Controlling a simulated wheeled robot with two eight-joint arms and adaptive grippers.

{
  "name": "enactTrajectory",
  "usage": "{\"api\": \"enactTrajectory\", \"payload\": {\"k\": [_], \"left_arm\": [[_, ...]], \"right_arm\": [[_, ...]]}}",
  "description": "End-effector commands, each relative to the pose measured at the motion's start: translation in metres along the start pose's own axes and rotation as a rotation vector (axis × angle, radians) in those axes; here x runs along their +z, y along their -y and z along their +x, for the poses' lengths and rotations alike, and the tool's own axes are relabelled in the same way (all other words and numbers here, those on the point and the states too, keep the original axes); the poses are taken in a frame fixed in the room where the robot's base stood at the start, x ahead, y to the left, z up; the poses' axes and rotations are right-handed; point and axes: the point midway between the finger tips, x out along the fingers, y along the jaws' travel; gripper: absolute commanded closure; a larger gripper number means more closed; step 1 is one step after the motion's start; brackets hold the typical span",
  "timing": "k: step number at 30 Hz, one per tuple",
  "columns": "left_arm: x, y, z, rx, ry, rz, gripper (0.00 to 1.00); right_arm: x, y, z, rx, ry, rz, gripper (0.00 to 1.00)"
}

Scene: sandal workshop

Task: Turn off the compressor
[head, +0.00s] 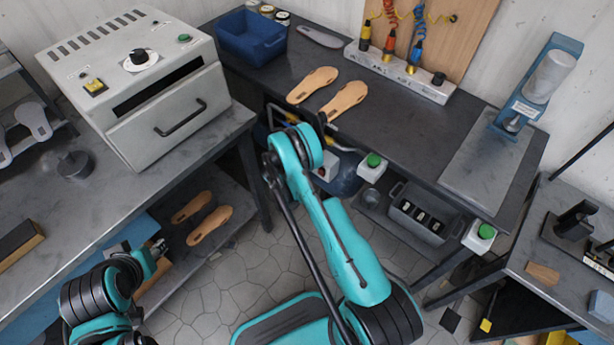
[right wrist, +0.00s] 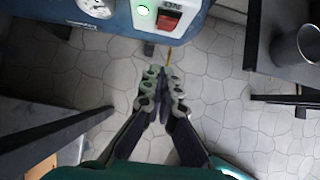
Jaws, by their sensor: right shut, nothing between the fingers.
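The blue compressor (right wrist: 216,8) fills the top of the right wrist view, with a round gauge (right wrist: 97,5) on it. Its white switch panel carries a red rocker switch (right wrist: 170,20) under the label ON and a lit green lamp (right wrist: 143,11). My right gripper (right wrist: 162,78) is shut and empty, below the switch in that view and apart from it. In the head view the blue compressor tank (head: 345,182) stands under the dark bench, partly behind my right arm, which hides the right gripper. My left gripper (head: 158,249) is at the lower left; its fingers are too small to read.
The dark bench (head: 400,125) overhangs the compressor. A grey crate (head: 425,213) stands right of it, and green-buttoned boxes (head: 372,167) are at the bench front. A grey oven (head: 140,80) stands on the left table. The tiled floor between is open.

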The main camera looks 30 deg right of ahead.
Motion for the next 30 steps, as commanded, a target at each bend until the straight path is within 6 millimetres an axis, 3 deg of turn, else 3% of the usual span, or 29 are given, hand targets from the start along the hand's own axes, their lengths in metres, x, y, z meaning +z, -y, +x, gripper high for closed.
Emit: {"api": "enactTrajectory", "payload": {"k": [12, 19, 30], "left_arm": [[0.021, 0.000, 0.030, 0.000, 0.000, 0.000, 0.60], [0.024, 0.000, 0.034, 0.000, 0.000, 0.000, 0.60], [0.025, 0.000, 0.035, 0.000, 0.000, 0.000, 0.60]], "right_arm": [[-0.002, 0.000, 0.091, -0.001, -0.001, 0.002, 1.00], [0.031, 0.000, 0.093, -0.001, 0.000, 0.001, 1.00], [0.039, 0.000, 0.093, 0.000, 0.000, 0.000, 1.00]]}}
